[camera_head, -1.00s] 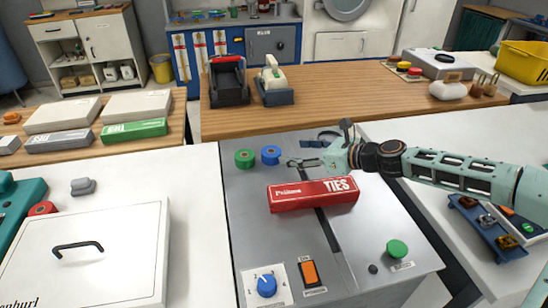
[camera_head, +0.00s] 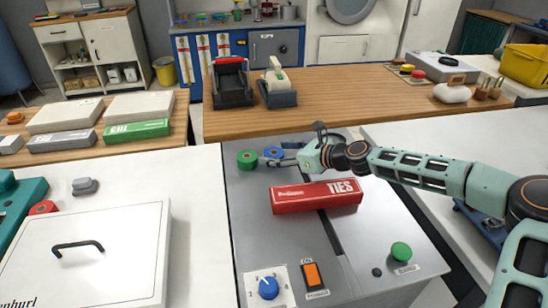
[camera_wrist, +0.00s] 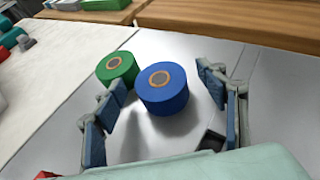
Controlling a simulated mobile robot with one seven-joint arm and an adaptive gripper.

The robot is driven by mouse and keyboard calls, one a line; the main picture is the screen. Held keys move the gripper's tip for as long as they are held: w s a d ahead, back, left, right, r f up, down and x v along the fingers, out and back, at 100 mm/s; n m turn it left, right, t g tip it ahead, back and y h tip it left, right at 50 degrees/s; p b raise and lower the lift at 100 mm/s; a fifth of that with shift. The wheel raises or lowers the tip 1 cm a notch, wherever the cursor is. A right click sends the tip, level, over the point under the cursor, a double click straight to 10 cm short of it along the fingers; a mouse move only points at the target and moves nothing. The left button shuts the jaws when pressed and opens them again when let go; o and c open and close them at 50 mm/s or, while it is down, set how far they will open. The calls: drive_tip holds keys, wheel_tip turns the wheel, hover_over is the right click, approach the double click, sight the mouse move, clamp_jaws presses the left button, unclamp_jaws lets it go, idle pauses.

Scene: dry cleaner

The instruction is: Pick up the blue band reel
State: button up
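The blue band reel (camera_head: 273,153) stands on the grey machine top, right beside the green reel (camera_head: 247,159). In the wrist view the blue reel (camera_wrist: 162,89) lies just ahead of and between the spread fingers, with the green reel (camera_wrist: 117,69) to its left, partly behind the left finger. My gripper (camera_head: 282,162) is low over the machine top at the blue reel. It also shows in the wrist view (camera_wrist: 160,112), open and empty. In the head view the fingers cover the lower part of the blue reel.
A red TIES box (camera_head: 316,196) lies on the machine top in front of my gripper. A wooden counter (camera_head: 340,110) runs behind. A white lidded case (camera_head: 90,255) is at the left. The machine top left of the red box is clear.

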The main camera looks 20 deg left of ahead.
drive_tip(key=c, duration=1.2)
drive_tip(key=shift+c, duration=0.2)
